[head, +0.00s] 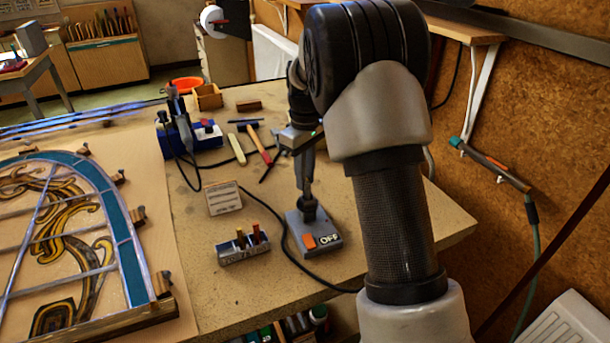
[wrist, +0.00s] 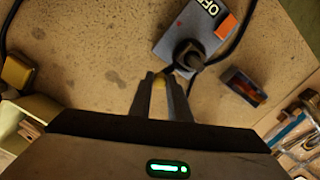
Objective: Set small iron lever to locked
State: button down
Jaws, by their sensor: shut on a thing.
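A grey box (head: 325,240) with an orange block and a white "OFF" label stands on the bench. It also shows in the wrist view (wrist: 172,38), with a dark round knob-like joint (wrist: 187,55) on top. I take this joint and the short stem leading from it to be the iron lever. My gripper (head: 308,192) points down right over the box. In the wrist view its fingers (wrist: 165,82) are closed beside the joint, on the stem's end, with a yellowish bit between them. The fingers hide most of the lever, so its exact angle is unclear. No "locked" mark is readable.
A small holder (head: 244,255) with upright sticks stands left of the box, with a small card (head: 224,198) behind it. A dark cable runs past the box. A blue soldering station (head: 190,138) and tools lie farther back. The leaded panel (head: 125,230) fills the left.

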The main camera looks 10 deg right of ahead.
jog(key=shift+d, duration=0.1)
jog(key=s+d+m+p, duration=0.4)
jog(key=d+m, duration=0.1)
jog(key=m, duration=1)
jog(key=shift+s, duration=0.4)
dwell(0.4)
jog(key=c, duration=1.6)
grip_release()
jog(key=shift+s, duration=0.1)
jog(key=shift+c, duration=0.2)
jog(key=shift+r, duration=0.15)
notch_tip(320, 180, up, 17)
jog(key=p, duration=0.1)
